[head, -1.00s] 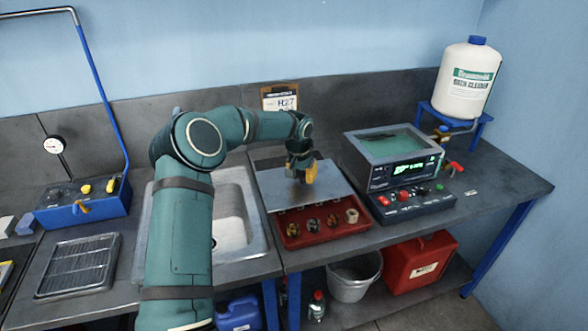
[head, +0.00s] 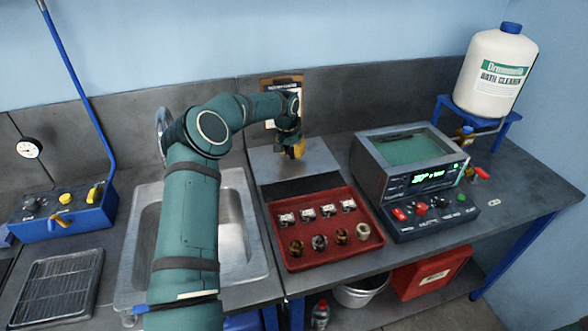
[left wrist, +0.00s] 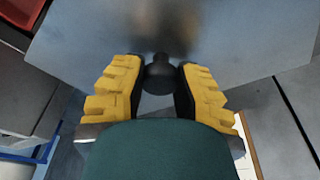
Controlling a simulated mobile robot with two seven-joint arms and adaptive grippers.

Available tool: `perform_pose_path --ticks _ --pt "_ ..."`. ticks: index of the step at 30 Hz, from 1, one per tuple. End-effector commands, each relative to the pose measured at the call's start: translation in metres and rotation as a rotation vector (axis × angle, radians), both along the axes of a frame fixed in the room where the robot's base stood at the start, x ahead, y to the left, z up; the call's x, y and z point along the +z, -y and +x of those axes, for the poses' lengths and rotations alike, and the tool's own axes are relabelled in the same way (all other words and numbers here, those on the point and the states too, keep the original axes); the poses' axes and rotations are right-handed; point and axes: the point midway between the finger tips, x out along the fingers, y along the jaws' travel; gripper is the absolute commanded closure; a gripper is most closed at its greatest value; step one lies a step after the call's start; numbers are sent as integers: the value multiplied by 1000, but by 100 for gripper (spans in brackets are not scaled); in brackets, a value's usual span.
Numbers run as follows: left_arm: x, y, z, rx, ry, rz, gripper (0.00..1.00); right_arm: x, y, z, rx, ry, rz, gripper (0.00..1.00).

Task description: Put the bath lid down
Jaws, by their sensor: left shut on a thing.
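The bath lid (head: 318,158) is a flat grey metal plate behind the red tray, near the back wall. My left gripper (head: 294,148) is over it with yellow fingers pointing down. In the left wrist view the lid (left wrist: 235,45) fills much of the picture, and the left gripper (left wrist: 160,75) is shut on its dark round knob (left wrist: 159,73). I cannot tell whether the plate touches the bench or is slightly above it. The ultrasonic bath (head: 367,172) stands to the right, its top open on greenish liquid. My right gripper is not in view.
The red tray (head: 330,251) holds several small metal parts and rings, in front of the lid. The sink (head: 246,235) is to the left. A clipboard (head: 270,88) leans on the wall behind. A bath cleaner bottle (head: 493,75) stands at the back right.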

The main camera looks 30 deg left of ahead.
Motion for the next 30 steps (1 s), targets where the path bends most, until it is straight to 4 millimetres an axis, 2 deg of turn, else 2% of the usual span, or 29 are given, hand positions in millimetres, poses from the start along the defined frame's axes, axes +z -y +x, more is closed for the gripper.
perform_pose_path --ticks 4,11,16,29,30 --pt "-28 0 0 0 -1 -1 100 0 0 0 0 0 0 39" --pt "-48 0 0 -1 1 0 100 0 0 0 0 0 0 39" --pt "-72 0 0 1 -1 -1 100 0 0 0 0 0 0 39" --pt "-81 0 1 0 2 1 100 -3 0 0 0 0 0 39" --pt "-82 0 0 0 0 1 64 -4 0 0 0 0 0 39"
